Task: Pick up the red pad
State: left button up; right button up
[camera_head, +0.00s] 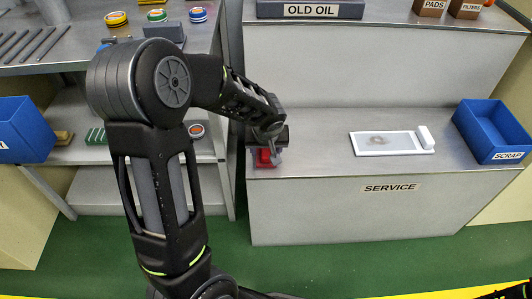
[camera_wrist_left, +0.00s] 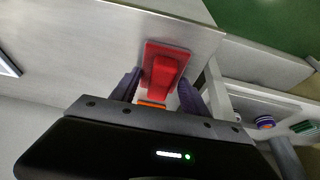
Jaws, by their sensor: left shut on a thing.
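The red pad (camera_head: 264,157) is at the left end of the service counter in the head view, partly hidden by my left gripper (camera_head: 268,150). In the left wrist view the red pad (camera_wrist_left: 165,68) has a flat plate and a raised block. The fingers of my left gripper (camera_wrist_left: 160,92) stand on both sides of the block and are shut on it. I cannot tell whether the pad touches the counter. My right gripper does not show.
The service counter (camera_head: 310,150) holds a white tray (camera_head: 385,142) in the middle and a blue scrap bin (camera_head: 490,130) at the right. A metal shelf (camera_head: 120,148) with blocks stands at the left. A blue bin (camera_head: 25,128) is at the far left.

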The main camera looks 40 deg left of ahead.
pick_arm(q)
notch_tip(320, 180, up, 10)
jog(key=p, duration=0.3)
dwell(0.7)
jog(key=o, duration=0.8)
jog(key=c, duration=1)
jog(key=shift+c, duration=0.2)
